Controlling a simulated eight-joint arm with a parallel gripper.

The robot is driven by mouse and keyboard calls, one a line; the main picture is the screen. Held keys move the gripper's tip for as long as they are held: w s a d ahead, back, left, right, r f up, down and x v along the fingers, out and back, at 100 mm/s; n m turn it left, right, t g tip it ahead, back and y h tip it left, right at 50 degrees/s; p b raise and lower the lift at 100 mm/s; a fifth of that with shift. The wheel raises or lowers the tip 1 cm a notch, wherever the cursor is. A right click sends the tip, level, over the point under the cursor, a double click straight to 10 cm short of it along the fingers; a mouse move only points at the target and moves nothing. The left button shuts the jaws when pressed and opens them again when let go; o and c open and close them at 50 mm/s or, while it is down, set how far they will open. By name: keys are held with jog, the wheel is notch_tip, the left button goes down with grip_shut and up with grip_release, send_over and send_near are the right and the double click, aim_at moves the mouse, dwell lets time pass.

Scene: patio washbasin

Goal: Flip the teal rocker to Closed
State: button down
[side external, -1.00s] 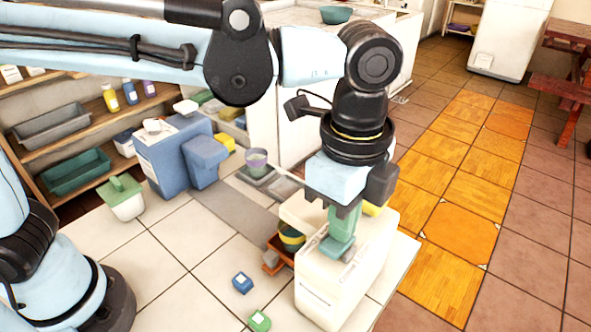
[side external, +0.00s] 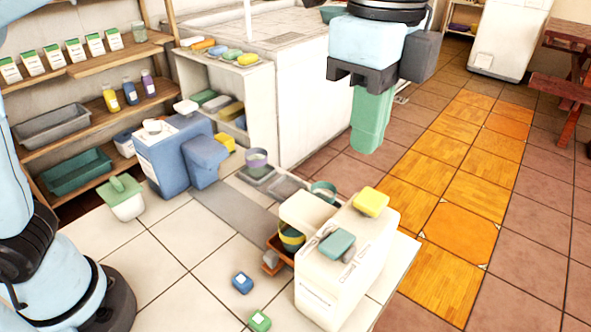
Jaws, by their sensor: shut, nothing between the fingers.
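The teal rocker (side external: 338,242) sits on top of a cream-white cabinet (side external: 345,275) in the lower middle of the side external view. A small grey piece (side external: 351,254) lies against its right side. I cannot read any Closed mark or tell which way the rocker is set. My gripper (side external: 368,149) points down with its green fingers shut and empty. It is well above the cabinet and apart from the rocker, appearing up and to the right of it in the picture.
A yellow block (side external: 371,202) stands on the cabinet's back right corner. A bowl (side external: 291,237) sits in a brown tray beside the cabinet. A blue box (side external: 240,283) and a green box (side external: 260,321) lie on the tiles. A blue machine (side external: 172,155) stands left.

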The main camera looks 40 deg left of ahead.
jog(key=shift+w+r, duration=0.2)
jog(key=shift+r, duration=0.65)
jog(key=shift+a, duration=0.1)
